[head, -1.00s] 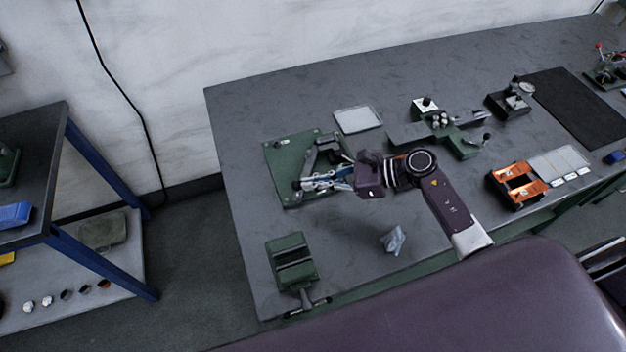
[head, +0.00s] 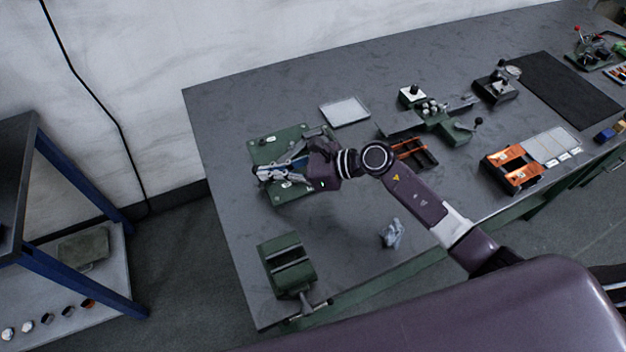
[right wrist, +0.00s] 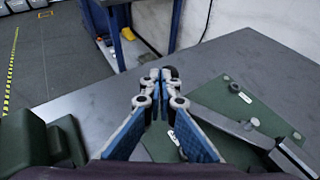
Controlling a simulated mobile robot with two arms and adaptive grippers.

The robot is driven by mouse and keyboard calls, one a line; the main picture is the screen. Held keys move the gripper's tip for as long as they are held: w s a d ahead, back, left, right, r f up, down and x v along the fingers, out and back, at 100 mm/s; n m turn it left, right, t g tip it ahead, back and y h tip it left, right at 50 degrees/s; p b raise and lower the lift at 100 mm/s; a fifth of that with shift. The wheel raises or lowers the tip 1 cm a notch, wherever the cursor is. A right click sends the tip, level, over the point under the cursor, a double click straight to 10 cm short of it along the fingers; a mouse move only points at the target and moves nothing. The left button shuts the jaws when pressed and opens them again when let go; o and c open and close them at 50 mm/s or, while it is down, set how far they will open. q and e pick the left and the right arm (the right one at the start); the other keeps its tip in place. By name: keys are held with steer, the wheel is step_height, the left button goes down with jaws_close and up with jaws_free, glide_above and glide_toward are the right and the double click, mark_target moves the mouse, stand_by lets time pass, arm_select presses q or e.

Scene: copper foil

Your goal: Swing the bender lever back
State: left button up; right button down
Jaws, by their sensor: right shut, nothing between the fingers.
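The bender is a green base plate (head: 262,150) with grey metal bars on it, at the left end of the workbench in the head view. In the right wrist view its plate (right wrist: 235,95) lies at the right, with a long grey bar (right wrist: 225,125) across it. I cannot tell for sure which bar is the lever. My right gripper (head: 262,173) is over the plate's left part, with blue-sided fingers. In the right wrist view the fingertips (right wrist: 155,78) are together and hold nothing. A dark round part sits right by them; contact is unclear. My left gripper is not in view.
A green vise (head: 287,265) stands at the bench's front left corner. A pale tray (head: 345,111) is behind the bender. An orange-and-black holder (head: 512,168) is to the right. A blue-framed shelf (head: 75,180) stands left, across a gap.

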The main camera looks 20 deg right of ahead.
steer(key=shift+m+t+h, duration=0.5)
steer(key=shift+m+t, duration=0.3)
steer(key=w+a, duration=0.3)
steer(key=w, duration=0.2)
steer(key=shift+a, duration=0.4)
steer(key=shift+w+a+f+b, duration=0.1)
steer(key=shift+w+a+b, duration=0.15)
steer(key=shift+w, duration=0.25)
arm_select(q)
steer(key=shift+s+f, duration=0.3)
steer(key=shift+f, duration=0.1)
arm_select(e)
steer(key=shift+w, duration=0.15)
steer(key=shift+d+r, duration=0.1)
steer(key=shift+r, duration=0.1)
